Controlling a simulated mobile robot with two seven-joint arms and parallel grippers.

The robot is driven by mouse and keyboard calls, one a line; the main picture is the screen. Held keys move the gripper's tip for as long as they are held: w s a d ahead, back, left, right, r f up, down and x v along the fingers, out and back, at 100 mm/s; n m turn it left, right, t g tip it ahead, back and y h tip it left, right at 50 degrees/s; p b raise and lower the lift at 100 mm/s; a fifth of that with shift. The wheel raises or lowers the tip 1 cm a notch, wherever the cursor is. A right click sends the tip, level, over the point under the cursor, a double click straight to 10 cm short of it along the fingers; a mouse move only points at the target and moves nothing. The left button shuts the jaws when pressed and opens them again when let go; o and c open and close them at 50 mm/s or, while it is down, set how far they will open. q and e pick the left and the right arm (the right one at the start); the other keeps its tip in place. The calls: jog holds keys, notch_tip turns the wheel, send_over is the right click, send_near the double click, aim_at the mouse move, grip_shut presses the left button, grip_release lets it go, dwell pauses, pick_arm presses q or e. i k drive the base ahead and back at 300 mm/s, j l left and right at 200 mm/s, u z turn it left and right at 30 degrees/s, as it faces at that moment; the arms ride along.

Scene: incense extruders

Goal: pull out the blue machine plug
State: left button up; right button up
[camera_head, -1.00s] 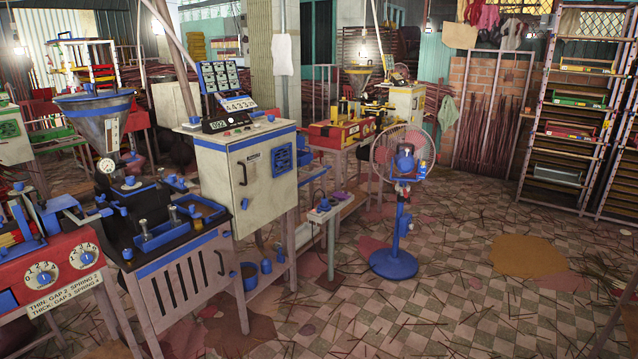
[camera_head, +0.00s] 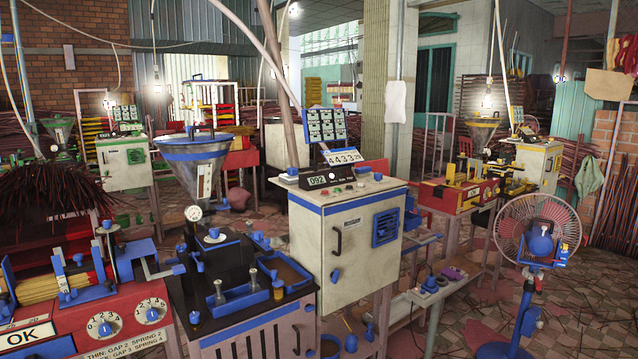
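The blue-trimmed machine has a cream cabinet (camera_head: 345,235) with a blue vent, a display and a closed door, near the middle of the head view. A steel hopper (camera_head: 195,160) with a blue rim stands to its left. A small blue plug-like piece (camera_head: 430,284) sits upright on a light socket box (camera_head: 440,290) on a post, right of the cabinet. It looks seated, but it is too small to be sure. Neither of my grippers is in view.
A blue stand fan (camera_head: 535,250) is at the right. A red station with dials (camera_head: 110,325) fills the lower left. A yellow-trimmed machine (camera_head: 460,190) stands behind. A low bench (camera_head: 470,285) adjoins the socket box. Tiled floor shows between the bench and fan.

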aim_at(291, 170)
jog(key=i+l+u, duration=0.2)
jog(key=u, duration=0.65)
jog(key=i+l+u, duration=0.1)
jog(key=l+u, duration=0.85)
jog(key=l, duration=0.3)
jog(key=k+l+u, duration=0.15)
jog(key=l, duration=0.4)
jog(key=l+u, duration=0.2)
jog(key=l, duration=0.3)
jog(key=k+l, duration=0.1)
jog(key=l, duration=0.35)
jog(key=k+l, duration=0.15)
jog(key=l, duration=0.3)
jog(key=k+l, duration=0.1)
jog(key=l, duration=0.35)
